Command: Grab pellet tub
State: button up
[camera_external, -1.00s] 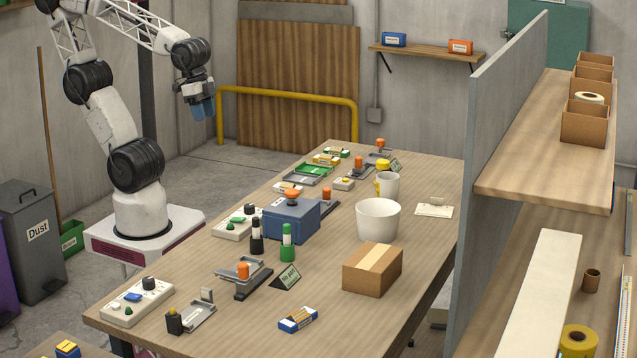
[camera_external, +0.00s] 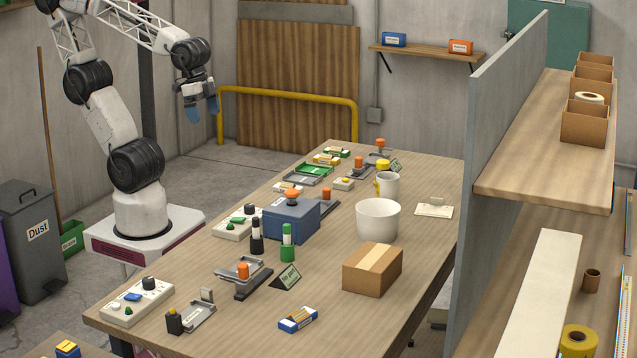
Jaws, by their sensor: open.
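A plain white tub (camera_external: 378,220), the one tub-like container on the table, stands upright on the right half of the wooden table (camera_external: 335,275). No label shows on it and its contents cannot be made out. My gripper (camera_external: 203,110) has blue fingertips that are spread apart with nothing between them. It hangs in the air at the upper left, beyond the table's left edge, well away from the tub and above it.
A cardboard box (camera_external: 372,269) stands just in front of the tub, and a white mug (camera_external: 387,185) just behind it. A blue box-shaped device (camera_external: 291,220) with an orange knob is to its left. A grey partition (camera_external: 500,150) rises along the table's right side.

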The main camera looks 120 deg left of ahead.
jog(key=w+a+f+n+t+h, duration=0.2)
jog(key=w+f+n+h, duration=0.15)
jog(key=w+n, duration=0.6)
jog(key=w+a+f+n+t+h, duration=0.1)
jog(key=w+f+n+h, duration=0.4)
jog(key=w, duration=0.8)
jog(key=w+a+f+n+t+y, duration=0.1)
jog(key=w+a+f+n+t, duration=0.1)
jog(key=w+a+f+n, duration=0.2)
jog(key=w+a+f+n+t+y, duration=0.2)
jog(key=a+n, duration=0.6)
jog(key=a, duration=0.4)
jog(key=w+a+f+n+t+y, duration=0.2)
jog(key=w+a+f+n+t, duration=0.1)
jog(key=w+a+f+n, duration=0.3)
jog(key=shift+w+a+f+t+y, duration=0.15)
jog(key=shift+w+a+t+y, duration=0.15)
jog(key=shift+w+a, duration=0.85)
jog(key=shift+x, duration=3.35)
